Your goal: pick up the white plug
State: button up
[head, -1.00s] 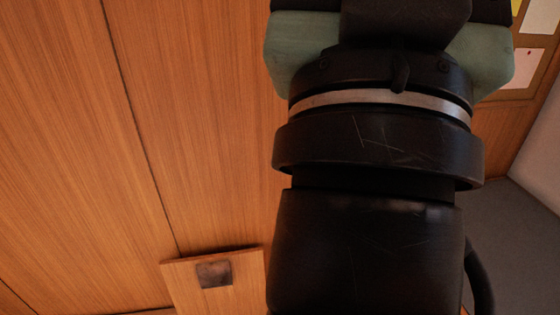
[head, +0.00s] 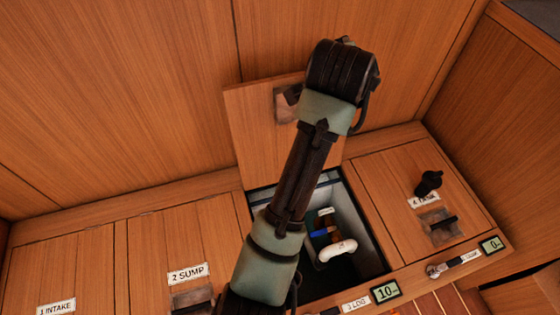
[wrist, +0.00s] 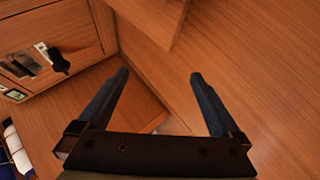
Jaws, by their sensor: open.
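In the head view, a white, rounded piece (head: 338,250) lies in the open compartment under the raised lid, beside a blue and brown item (head: 322,232). I take it for the white plug, but its full shape is unclear. My arm crosses in front of the compartment's left side. My gripper (wrist: 158,76) shows in the wrist view, its two dark fingers wide apart with nothing between them. It is away from the compartment, facing wooden panels. I cannot make it out in the head view.
The raised lid (head: 252,130) leans behind the compartment. The closed 4 TANK lid (head: 400,190) with a black knob (head: 428,183) is at right. The closed 2 SUMP lid (head: 215,240) is at left. White and blue items (wrist: 14,150) are cut by the wrist view's left edge.

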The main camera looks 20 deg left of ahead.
jog(key=s+a+f+m+g+b, duration=0.2)
jog(key=f+b, duration=0.5)
jog(key=f, duration=0.9)
jog(key=s+a+f+m+g+b, duration=0.1)
jog(key=s+a+f+g+b, duration=0.3)
jog(key=f, duration=1.3)
jog(key=s+a+f+m+g+y+b, duration=0.1)
jog(key=s+a+f+m+g+b, duration=0.1)
jog(key=s+a+f+g+b, duration=0.2)
jog(key=shift+s+a+f+m+g+b, duration=0.15)
jog(key=shift+s+f+b, duration=0.45)
jog(key=shift+f+b, duration=1.1)
jog(key=shift+s+d+f+m+g+b, duration=0.15)
jog(key=shift+s+f+b, duration=0.5)
jog(key=shift+f, duration=1.95)
jog(key=shift+s+a+f+g+b, duration=0.15)
jog(key=shift+s+f+b, duration=0.45)
jog(key=shift+f+b, duration=1.1)
jog(key=f+b, duration=0.1)
jog(key=f, duration=0.1)
jog(key=f+b, duration=0.1)
jog(key=f, duration=0.1)
jog(key=f+b, duration=0.2)
jog(key=shift+w+d, duration=0.25)
grip_shut()
jog(key=shift+r, duration=0.15)
